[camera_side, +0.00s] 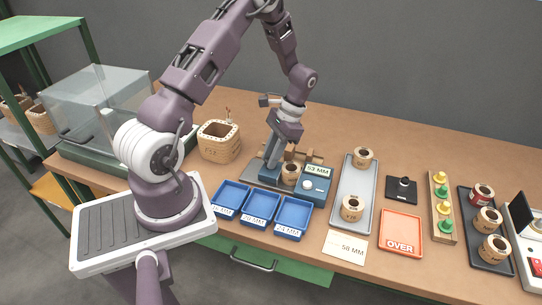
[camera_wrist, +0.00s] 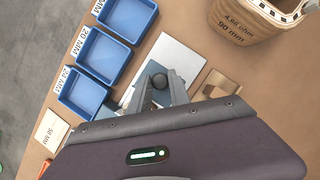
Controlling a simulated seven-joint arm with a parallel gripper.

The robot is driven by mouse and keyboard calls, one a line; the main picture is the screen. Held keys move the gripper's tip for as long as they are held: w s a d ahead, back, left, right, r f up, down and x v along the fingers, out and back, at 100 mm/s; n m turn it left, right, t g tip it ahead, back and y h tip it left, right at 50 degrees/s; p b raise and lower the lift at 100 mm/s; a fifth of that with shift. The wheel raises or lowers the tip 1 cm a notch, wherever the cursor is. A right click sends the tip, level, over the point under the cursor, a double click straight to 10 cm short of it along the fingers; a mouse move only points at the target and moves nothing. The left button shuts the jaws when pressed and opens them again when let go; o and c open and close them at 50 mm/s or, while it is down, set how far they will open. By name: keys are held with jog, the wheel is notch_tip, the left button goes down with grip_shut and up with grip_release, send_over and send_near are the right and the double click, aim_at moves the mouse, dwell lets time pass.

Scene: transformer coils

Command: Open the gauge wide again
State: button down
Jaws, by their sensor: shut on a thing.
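The gauge (camera_side: 317,186) is a blue device on a grey base, with a lit display reading 53 MM and a round white knob on its front. A small wooden-looking coil (camera_side: 290,173) stands on it, beside the display block. My gripper (camera_side: 270,165) reaches down at the gauge's left end and is shut on its blue sliding jaw (camera_side: 268,180). The coil is hidden there.
Blue trays (camera_side: 261,207) stand in front of the gauge. Right are a grey tray (camera_side: 353,185) with coils, an orange OVER tray (camera_side: 401,232), and a 58 MM card (camera_side: 345,248). A clear-covered box (camera_side: 103,100) stands at far left.

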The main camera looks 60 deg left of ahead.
dwell(0.3)
jog(key=shift+s+a, duration=1.2)
jog(key=shift+a, duration=0.05)
jog(key=c, duration=1.2)
grip_release()
jog(key=shift+c, duration=0.2)
jog(key=v, duration=0.7)
notch_tip(320, 180, up, 7)
jog(key=t, duration=0.2)
send_over(277, 170)
jog(key=s+d+r+t+y, duration=0.1)
jog(key=s+d+r+t, duration=0.2)
jog(key=d+r, duration=0.6)
jog(key=s+d+r+t+h, duration=0.1)
jog(key=s+d+r+t, duration=0.4)
jog(key=s+d, duration=0.4)
jog(key=s, duration=0.3)
jog(key=shift+r, duration=0.2)
